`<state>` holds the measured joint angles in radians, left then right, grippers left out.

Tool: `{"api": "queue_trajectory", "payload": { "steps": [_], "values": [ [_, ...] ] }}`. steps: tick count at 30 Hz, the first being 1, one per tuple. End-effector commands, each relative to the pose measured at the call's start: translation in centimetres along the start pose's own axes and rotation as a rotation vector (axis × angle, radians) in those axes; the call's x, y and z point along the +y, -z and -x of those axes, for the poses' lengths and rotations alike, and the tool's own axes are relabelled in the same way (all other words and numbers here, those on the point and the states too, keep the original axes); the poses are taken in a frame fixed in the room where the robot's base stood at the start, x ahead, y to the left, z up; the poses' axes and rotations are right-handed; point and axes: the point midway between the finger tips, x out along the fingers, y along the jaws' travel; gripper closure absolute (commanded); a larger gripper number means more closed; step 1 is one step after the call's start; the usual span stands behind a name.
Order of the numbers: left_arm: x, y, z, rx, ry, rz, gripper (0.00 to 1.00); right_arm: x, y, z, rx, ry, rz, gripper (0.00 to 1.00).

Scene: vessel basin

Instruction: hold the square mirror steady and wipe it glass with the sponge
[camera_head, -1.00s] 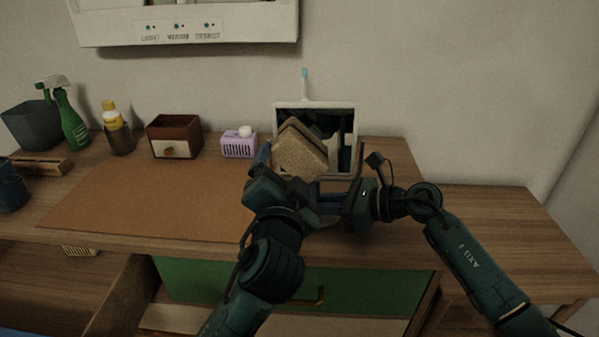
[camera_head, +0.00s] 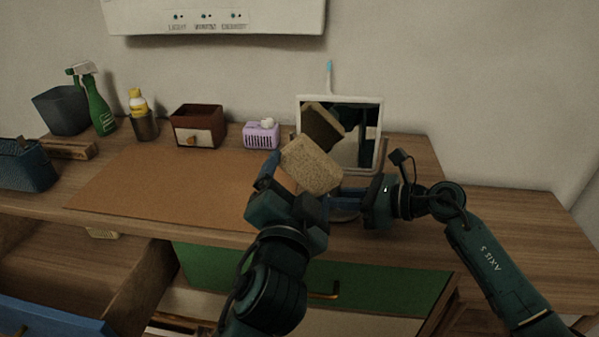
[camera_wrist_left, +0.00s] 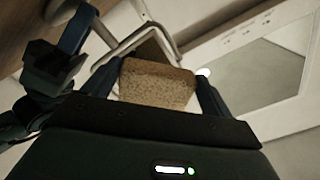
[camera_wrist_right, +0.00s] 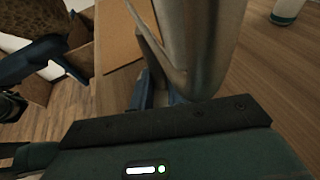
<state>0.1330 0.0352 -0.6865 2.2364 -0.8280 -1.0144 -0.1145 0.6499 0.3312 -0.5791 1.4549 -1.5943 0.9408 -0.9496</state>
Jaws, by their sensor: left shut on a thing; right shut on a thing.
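The square mirror (camera_head: 362,152) stands upright in a pale frame at the back of the desk, tilted slightly. My left gripper (camera_head: 292,190) is shut on the tan sponge (camera_head: 312,166), in front of the mirror's lower left. The glass reflects the sponge; a narrow gap seems to show, but contact is hard to judge. The left wrist view shows the sponge (camera_wrist_left: 157,84) between the fingers. My right gripper (camera_head: 362,200) is shut on the mirror's metal support, low at its front. The right wrist view shows the grey metal support (camera_wrist_right: 190,45) close up, partly hiding the fingertips.
A purple box (camera_head: 261,135), a brown drawer box (camera_head: 198,126), a yellow-capped bottle (camera_head: 138,103) and a green spray bottle (camera_head: 98,105) line the back. A brown mat (camera_head: 170,185) is clear. An open drawer (camera_head: 70,270) juts out at lower left.

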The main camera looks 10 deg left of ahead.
Motion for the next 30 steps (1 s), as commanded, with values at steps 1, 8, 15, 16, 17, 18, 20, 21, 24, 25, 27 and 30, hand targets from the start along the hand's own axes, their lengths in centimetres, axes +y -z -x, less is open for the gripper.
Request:
{"api": "queue_trajectory", "payload": {
  "steps": [1,8,15,16,17,18,20,21,24,25,27,30],
  "values": [
    [0.0,0.0,0.5,-0.001,-0.001,0.001,0.36,0.0,0.1,0.0,0.002,0.001,0.000,0.97],
    [0.0,0.0,1.2,0.000,0.001,0.000,0.36,0.0,0.1,0.0,0.002,0.001,0.000,0.97],
    [0.0,0.0,1.2,0.000,0.000,0.000,0.36,0.0,0.1,0.0,0.002,0.001,0.000,0.97],
    [0.0,0.0,1.3,0.000,0.000,0.000,0.36,0.0,0.1,0.0,0.002,0.001,0.000,0.97],
    [0.0,0.0,1.4,0.000,-0.001,0.000,0.36,0.0,0.1,0.0,0.002,0.001,0.000,0.97],
    [0.0,0.0,1.7,0.000,-0.001,0.001,0.36,0.0,0.1,0.0,0.002,0.001,0.000,0.97],
    [0.0,0.0,2.1,0.000,-0.001,0.001,0.36,-0.1,0.1,0.0,0.002,0.001,0.000,0.97],
    [0.0,0.0,2.5,-0.001,-0.001,0.001,0.36,-0.1,0.1,0.0,0.002,0.001,0.000,0.97],
    [0.1,0.0,3.5,-0.001,-0.005,0.004,0.36,0.0,0.1,0.0,0.002,0.001,0.000,0.97],
    [0.2,0.0,3.8,-0.001,-0.006,0.004,0.36,0.0,0.1,0.0,0.002,0.001,0.000,0.97],
    [0.1,0.1,4.2,0.001,-0.006,0.008,0.36,0.0,0.1,0.0,0.002,0.001,0.000,0.97],
    [0.1,0.2,4.4,0.002,-0.004,0.009,0.36,0.0,0.1,0.0,0.002,0.001,0.000,0.97]
  ]
}}
